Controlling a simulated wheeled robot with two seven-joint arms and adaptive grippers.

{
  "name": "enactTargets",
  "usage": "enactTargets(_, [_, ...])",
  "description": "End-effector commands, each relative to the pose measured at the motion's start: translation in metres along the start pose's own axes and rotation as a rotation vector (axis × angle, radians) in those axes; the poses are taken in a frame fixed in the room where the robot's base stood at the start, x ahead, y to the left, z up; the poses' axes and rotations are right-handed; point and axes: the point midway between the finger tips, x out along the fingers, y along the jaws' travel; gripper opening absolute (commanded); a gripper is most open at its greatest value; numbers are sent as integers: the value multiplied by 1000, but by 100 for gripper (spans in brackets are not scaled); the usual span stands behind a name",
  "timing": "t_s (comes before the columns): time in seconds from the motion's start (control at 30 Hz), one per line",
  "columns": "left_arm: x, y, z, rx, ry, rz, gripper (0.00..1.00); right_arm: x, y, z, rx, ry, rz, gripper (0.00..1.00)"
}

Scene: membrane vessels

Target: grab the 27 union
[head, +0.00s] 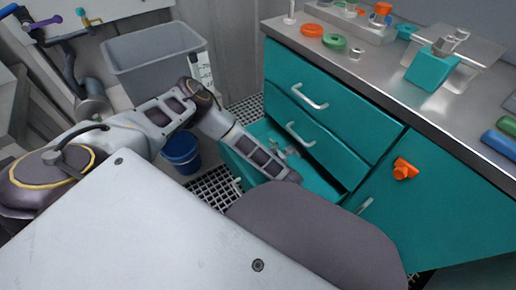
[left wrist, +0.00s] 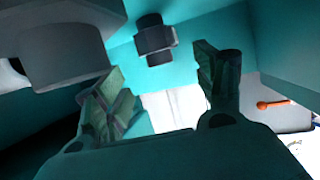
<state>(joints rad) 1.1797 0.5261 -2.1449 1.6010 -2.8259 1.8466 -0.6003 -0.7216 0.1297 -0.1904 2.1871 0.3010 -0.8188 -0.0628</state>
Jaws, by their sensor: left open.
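A dark grey fitting with a wider ribbed middle, which looks like the union (left wrist: 154,42), lies on the teal drawer floor in the left wrist view. No number is readable on it. My left gripper (left wrist: 160,72) is open and empty, with its two green-grey fingers spread on either side just short of the fitting; it touches nothing that I can make out. In the head view my left gripper (head: 284,150) is down in the open teal drawer (head: 323,184), partly hidden by my forearm. The union cannot be made out there. My right gripper is not in view.
The drawer walls stand close around the left gripper. Above is a steel counter (head: 385,84) with orange and green rings and a teal block (head: 431,68). An orange knob (head: 404,169) sticks out of the cabinet front. A grey bin (head: 153,62) and blue bucket (head: 181,152) stand left.

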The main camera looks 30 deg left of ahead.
Motion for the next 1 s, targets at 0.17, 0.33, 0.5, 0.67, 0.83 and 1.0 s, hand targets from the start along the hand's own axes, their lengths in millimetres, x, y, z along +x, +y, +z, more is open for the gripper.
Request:
enactTargets(0.17, [10,-1,2,-1,1,-2,70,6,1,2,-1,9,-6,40])
enactTargets(0.33, [21,-1,3,-2,0,-1,70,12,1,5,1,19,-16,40])
enactTargets(0.5, [32,-2,3,-1,2,-1,70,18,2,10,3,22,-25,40])
enactTargets(0.67, [44,-1,3,-2,1,-1,70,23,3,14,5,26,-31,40])
enactTargets(0.83, [50,-2,2,-1,1,-1,70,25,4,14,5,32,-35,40])
enactTargets(1.0, [50,-1,2,0,0,0,70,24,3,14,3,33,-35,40])
